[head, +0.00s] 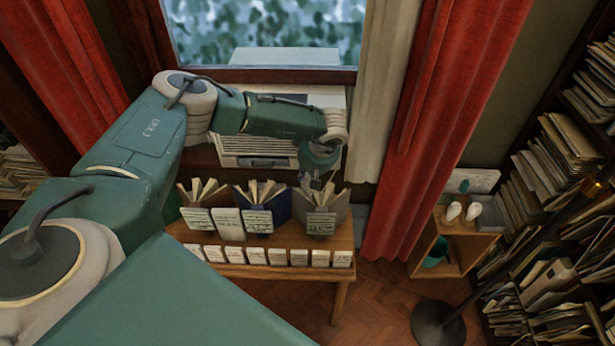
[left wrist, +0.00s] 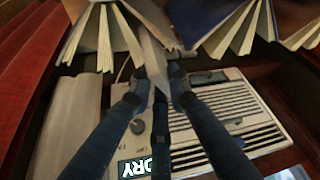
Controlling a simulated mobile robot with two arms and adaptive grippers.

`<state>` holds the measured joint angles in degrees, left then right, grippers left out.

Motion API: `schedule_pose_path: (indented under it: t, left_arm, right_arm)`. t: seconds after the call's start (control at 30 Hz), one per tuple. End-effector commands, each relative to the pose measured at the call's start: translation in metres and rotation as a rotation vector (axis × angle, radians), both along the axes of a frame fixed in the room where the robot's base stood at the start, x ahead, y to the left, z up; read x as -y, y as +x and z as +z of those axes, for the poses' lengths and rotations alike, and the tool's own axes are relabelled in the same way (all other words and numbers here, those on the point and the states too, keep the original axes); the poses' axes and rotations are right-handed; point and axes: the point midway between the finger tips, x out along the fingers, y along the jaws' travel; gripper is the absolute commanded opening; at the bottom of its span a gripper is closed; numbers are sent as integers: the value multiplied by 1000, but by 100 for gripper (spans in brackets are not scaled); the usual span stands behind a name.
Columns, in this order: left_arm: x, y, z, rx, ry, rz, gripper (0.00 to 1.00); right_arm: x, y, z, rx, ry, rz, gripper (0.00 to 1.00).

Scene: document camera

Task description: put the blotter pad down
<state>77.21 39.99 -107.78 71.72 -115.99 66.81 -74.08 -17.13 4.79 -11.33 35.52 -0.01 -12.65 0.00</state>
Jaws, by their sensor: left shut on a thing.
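My left gripper (head: 318,180) is above the right end of the wooden table, just over the rightmost open book (head: 321,212). In the left wrist view my left gripper (left wrist: 155,88) has its dark fingers closed on a thin pale slab (left wrist: 154,58), seen nearly edge-on. It appears to be the blotter pad. Its far end is close to the open book's pages (left wrist: 105,32), and I cannot tell whether they touch. In the head view the gripper and arm hide the slab. My right gripper is in neither view.
Several open books and white cards line the wooden table (head: 341,300). An air-conditioner unit (head: 255,146) sits below the window. A red curtain (head: 420,130), a small shelf box (head: 458,240) and a lamp base (head: 438,325) stand right. The floor in front is clear.

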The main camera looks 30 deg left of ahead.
Motion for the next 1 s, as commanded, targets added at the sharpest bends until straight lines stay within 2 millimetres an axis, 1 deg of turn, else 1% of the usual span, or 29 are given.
schedule_pose_path:
  t: [0.03,0.13,0.27,0.43,0.53,0.57,0.6,0.63,0.87,1.0]
  left_arm:
    - [0,0,-8,-2,1,1,6]
    - [0,0,-17,0,1,0,6]
    - [0,0,-20,2,0,1,6]
    - [0,0,-20,2,0,1,6]
    - [0,0,-24,2,0,1,6]
    - [0,1,-22,2,0,1,23]
    - [0,0,-22,2,0,1,31]
    - [0,0,-22,1,0,0,36]
    - [0,0,-22,2,0,1,36]
    - [1,0,-16,2,-1,0,36]
  right_arm:
    - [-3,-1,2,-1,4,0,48]
    - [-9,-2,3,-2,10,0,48]
    - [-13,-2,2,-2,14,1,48]
    - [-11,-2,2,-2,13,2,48]
    - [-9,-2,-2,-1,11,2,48]
    - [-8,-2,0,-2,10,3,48]
    - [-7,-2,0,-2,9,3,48]
    - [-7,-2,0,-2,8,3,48]
    - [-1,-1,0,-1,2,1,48]
    - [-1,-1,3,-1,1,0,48]
